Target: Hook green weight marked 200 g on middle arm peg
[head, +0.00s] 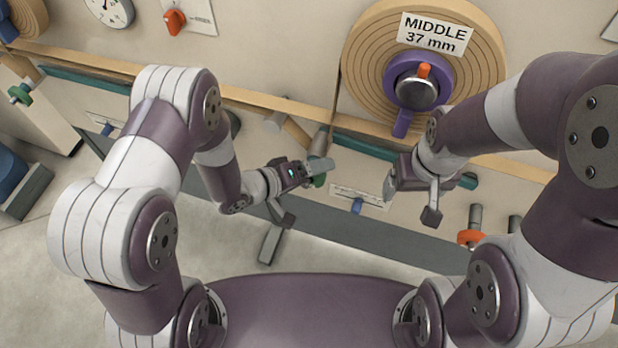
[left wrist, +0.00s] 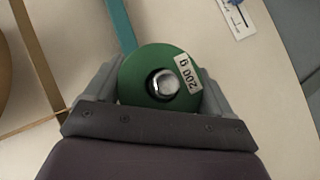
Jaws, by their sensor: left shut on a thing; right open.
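The green weight (left wrist: 137,75) is a round disc with a metal knob at its centre and a "200 g" label. It sits between the fingers of my left gripper (left wrist: 158,92), which is shut on it. In the head view the weight (head: 320,181) is mostly hidden by that gripper, below the left side of the middle spool. A grey cylinder (head: 320,143) stands just above it, by a tan arm (head: 297,131); I cannot tell whether this is the middle arm peg, or whether the weight touches it. My right gripper (head: 411,200) is open and empty below the spool.
The middle spool (head: 365,62), labelled "MIDDLE 37 mm", has a purple hub (head: 397,75) with an orange-topped knob. An orange weight (head: 471,237) is at lower right, another green weight (head: 20,93) at far left. A teal strip (head: 362,147) and a small scale plate (head: 357,197) lie below the spool.

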